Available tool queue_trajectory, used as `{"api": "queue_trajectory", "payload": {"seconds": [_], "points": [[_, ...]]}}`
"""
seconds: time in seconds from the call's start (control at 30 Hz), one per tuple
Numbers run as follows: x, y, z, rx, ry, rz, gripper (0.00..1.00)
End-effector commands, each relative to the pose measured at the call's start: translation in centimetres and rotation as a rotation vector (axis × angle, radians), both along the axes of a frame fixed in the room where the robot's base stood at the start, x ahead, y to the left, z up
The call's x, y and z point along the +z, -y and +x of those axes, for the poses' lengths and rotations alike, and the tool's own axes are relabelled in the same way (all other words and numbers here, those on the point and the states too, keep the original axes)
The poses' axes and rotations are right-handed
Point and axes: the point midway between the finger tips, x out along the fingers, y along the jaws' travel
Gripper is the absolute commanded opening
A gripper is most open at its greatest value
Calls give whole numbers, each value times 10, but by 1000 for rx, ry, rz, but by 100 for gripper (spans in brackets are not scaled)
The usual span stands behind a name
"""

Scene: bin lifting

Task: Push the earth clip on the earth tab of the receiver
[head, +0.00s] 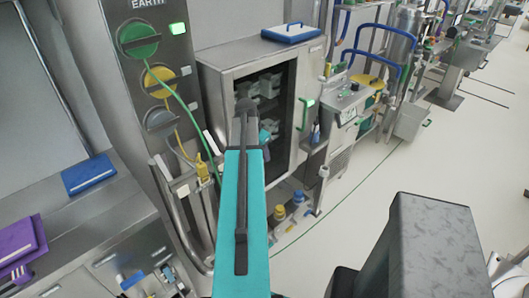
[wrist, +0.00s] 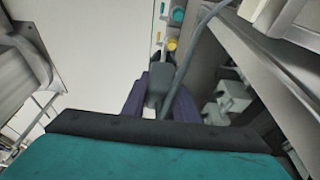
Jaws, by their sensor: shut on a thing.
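My gripper (wrist: 160,90) shows in the wrist view with its two dark purple fingers shut on a grey block-shaped piece (wrist: 158,76). A grey cable runs from this piece up and to the right. I take the piece to be the earth clip, though its jaws are hidden. In the head view my teal arm reaches forward in front of the steel cabinet and hides the gripper and clip. A green reel (head: 138,38) under an EARTH label stands at upper left, with a green cable hanging down. I cannot make out the receiver or its earth tab for certain.
A steel cabinet (head: 228,57) with a dark glazed door is close beyond my arm. A yellow reel (head: 158,80) sits on the panel, and a yellow clip-like piece (head: 203,170) is on the post below. Blue-railed equipment stands at back right. Pale floor (head: 370,210) is open at right.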

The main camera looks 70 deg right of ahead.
Motion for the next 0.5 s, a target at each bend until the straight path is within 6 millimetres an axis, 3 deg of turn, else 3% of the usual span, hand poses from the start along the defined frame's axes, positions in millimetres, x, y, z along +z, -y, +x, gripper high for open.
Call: {"api": "queue_trajectory", "payload": {"seconds": [0.5], "points": [[10,0,-1,-1,0,0,0]]}}
